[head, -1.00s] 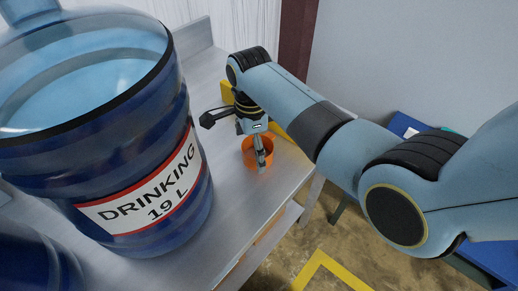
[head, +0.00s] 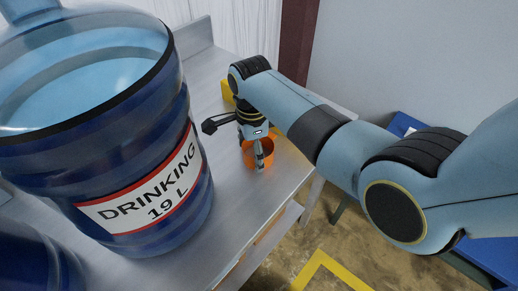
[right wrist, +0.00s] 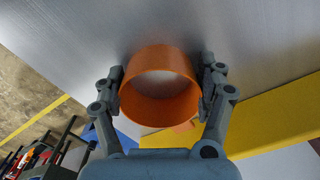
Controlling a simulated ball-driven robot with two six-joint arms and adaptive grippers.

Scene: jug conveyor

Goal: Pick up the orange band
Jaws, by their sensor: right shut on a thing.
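The orange band (head: 265,150) is a short open ring near the right edge of the grey metal table (head: 236,195). My right gripper (head: 259,158) comes down on it from above and partly hides it in the head view. In the right wrist view, the band (right wrist: 160,108) sits between the two fingers of my right gripper (right wrist: 163,88), one finger on each side, and they are shut on its outside. I cannot tell whether the band still touches the table. My left gripper is not in view.
A large blue jug (head: 100,170) labelled "DRINKING 19 L" stands left of the band, with another blue jug (head: 35,262) at the lower left. A yellow block (right wrist: 275,118) lies close beside the gripper. The table surface between jug and band is clear.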

